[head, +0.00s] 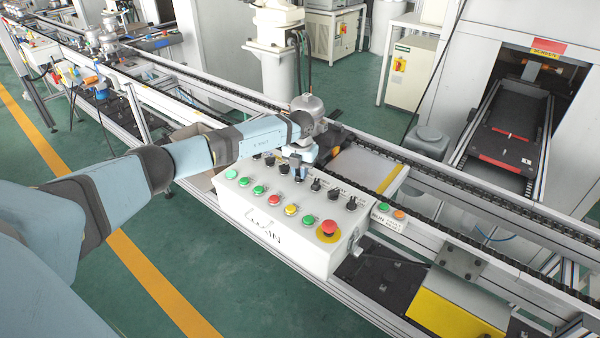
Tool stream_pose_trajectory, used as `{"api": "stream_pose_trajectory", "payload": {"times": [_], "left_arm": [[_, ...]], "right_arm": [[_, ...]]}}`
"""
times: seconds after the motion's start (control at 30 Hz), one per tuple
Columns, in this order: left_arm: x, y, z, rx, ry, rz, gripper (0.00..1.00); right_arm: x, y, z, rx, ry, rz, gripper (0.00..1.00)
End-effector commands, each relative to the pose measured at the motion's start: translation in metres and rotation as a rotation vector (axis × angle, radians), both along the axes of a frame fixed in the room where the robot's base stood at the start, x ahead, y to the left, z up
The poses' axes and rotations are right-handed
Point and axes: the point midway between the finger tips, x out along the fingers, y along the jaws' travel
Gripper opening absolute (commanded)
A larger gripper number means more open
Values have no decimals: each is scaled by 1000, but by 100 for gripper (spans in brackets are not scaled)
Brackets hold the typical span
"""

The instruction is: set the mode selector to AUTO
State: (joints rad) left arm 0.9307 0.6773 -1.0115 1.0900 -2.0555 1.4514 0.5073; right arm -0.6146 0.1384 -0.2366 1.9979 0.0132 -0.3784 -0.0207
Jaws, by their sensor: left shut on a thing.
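The white control panel (290,237) has a row of black selector knobs along its back part. My left gripper (297,172) reaches down onto this row from above. It is shut on a black selector knob near the middle of the row, and its fingers hide most of that knob. Other black knobs stand free on either side, such as one to the right (333,194) and one to the left (270,160). The labels are too small to read, so I cannot tell which setting the held knob points to. My right gripper is not in view.
In front of the knobs are several coloured buttons and a red emergency stop (328,229) on a yellow ring. A conveyor rail (440,175) runs behind the panel.

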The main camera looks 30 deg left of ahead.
Motion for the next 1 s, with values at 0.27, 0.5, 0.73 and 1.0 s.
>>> {"api": "stream_pose_trajectory", "payload": {"times": [0.27, 0.5, 0.73, 1.0], "left_arm": [[0, 0, -3, 1, -1, -218, 0], [1, -1, -2, 1, -2, -416, 0], [0, -2, -1, 0, -2, -563, 0], [0, -2, 0, 1, -2, -655, 0]], "right_arm": [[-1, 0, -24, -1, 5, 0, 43], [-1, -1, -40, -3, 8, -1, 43], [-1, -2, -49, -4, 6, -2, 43], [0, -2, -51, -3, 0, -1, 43]]}}
